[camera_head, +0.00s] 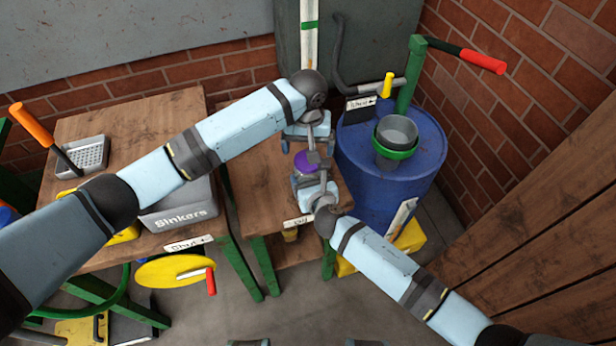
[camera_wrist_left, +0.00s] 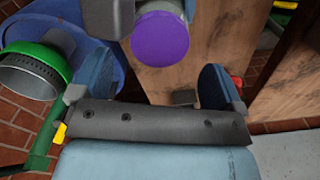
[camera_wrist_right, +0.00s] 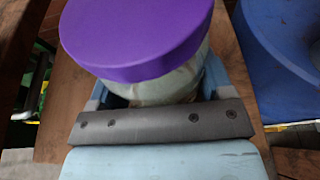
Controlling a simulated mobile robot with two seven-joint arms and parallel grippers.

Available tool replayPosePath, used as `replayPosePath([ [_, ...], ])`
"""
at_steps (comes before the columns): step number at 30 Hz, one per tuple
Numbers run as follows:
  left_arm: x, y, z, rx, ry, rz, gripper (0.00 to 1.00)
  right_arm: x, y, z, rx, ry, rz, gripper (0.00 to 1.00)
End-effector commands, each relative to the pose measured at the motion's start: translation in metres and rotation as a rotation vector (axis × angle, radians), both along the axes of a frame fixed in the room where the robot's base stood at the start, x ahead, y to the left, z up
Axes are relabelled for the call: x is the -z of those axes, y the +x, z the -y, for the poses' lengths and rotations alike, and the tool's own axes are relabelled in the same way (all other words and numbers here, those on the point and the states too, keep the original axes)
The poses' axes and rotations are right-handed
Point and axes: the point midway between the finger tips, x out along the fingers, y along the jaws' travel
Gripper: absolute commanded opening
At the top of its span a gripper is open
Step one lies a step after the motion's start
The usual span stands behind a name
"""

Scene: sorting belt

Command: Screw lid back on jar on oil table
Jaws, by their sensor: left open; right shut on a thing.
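The jar (camera_wrist_right: 175,88) has cloudy, pale walls and a purple lid (camera_wrist_right: 135,35) over its mouth. The lid also shows in the head view (camera_head: 306,162) and in the left wrist view (camera_wrist_left: 160,38). Whether its thread is engaged cannot be seen. My right gripper (camera_head: 314,180) is shut on the jar, around its body below the lid, above the oil table (camera_head: 255,185). My left gripper (camera_head: 308,146) is open and empty on the far side of the lid; its spread fingers show apart from the lid in the left wrist view.
A blue drum (camera_head: 435,165) with a green-ringed grey cup (camera_head: 396,140) stands right of the oil table. A wooden table at left holds a grey Sinkers bin (camera_head: 180,213) and a grater-like tray (camera_head: 85,157). A brick wall closes the back; wooden boards stand at right.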

Motion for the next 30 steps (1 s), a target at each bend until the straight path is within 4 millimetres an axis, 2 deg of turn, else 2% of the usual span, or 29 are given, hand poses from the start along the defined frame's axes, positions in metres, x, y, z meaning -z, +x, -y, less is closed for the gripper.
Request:
replayPosePath([
  [10, -0.006, 0.0, 0.0, 0.001, 0.0, 0.0, 0.96, 0.0, 0.0, 0.0, 0.0, 0.0, 0.0, 0.08],
  [15, -0.03, 0.002, 0.0, 0.003, 0.0, 0.006, 0.96, 0.0, 0.0, 0.0, 0.0, 0.0, 0.0, 0.08],
  [19, -0.039, 0.001, 0.0, 0.001, 0.001, 0.002, 0.96, 0.0, 0.0, 0.0, 0.0, 0.0, 0.0, 0.08],
  [30, -0.035, 0.0, 0.0, 0.001, 0.0, -0.001, 0.96, 0.0, 0.0, 0.0, 0.0, 0.0, 0.0, 0.08],
])
